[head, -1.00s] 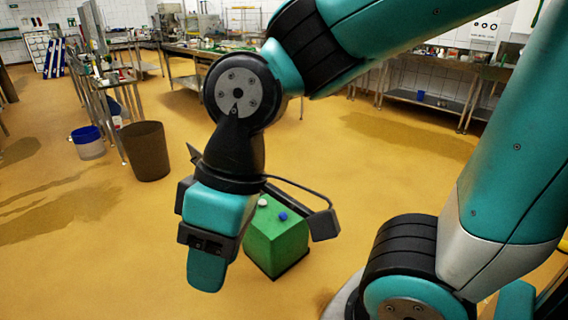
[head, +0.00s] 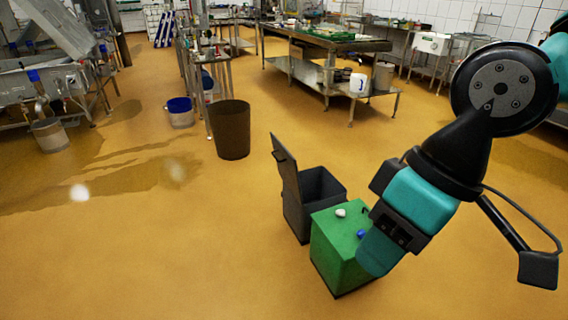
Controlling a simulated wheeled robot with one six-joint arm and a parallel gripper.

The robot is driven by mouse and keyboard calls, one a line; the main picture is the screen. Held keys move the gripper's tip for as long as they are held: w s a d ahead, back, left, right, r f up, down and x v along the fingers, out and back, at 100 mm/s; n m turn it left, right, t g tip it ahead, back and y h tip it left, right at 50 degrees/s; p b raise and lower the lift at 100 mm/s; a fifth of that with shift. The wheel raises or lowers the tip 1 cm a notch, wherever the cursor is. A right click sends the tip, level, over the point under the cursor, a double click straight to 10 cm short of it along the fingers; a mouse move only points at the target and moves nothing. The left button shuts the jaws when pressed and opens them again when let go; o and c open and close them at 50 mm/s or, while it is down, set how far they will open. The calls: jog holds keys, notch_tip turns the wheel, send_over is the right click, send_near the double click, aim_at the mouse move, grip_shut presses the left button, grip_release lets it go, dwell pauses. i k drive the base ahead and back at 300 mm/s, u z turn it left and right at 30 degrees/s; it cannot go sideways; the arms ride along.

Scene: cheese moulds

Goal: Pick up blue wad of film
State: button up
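The blue wad of film (head: 361,234) is a small blue lump on top of a green box (head: 330,244) that stands on the floor. A small white lump (head: 340,212) lies on the same top, a little farther back. My gripper (head: 376,253) points down and to the left at the box's right side in the picture. Its teal finger overlaps the box and is very close to the blue wad in the picture; I cannot tell whether they touch. The view does not show the gap between the fingers.
A dark grey bin (head: 297,212) with its lid raised stands right behind the green box. A brown bin (head: 232,130) and a blue-and-white bucket (head: 180,112) stand farther back. A steel table (head: 330,45) is at the back. The yellow floor at front left is clear.

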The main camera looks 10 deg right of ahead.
aim_at(361, 233)
jog(key=i, duration=1.3)
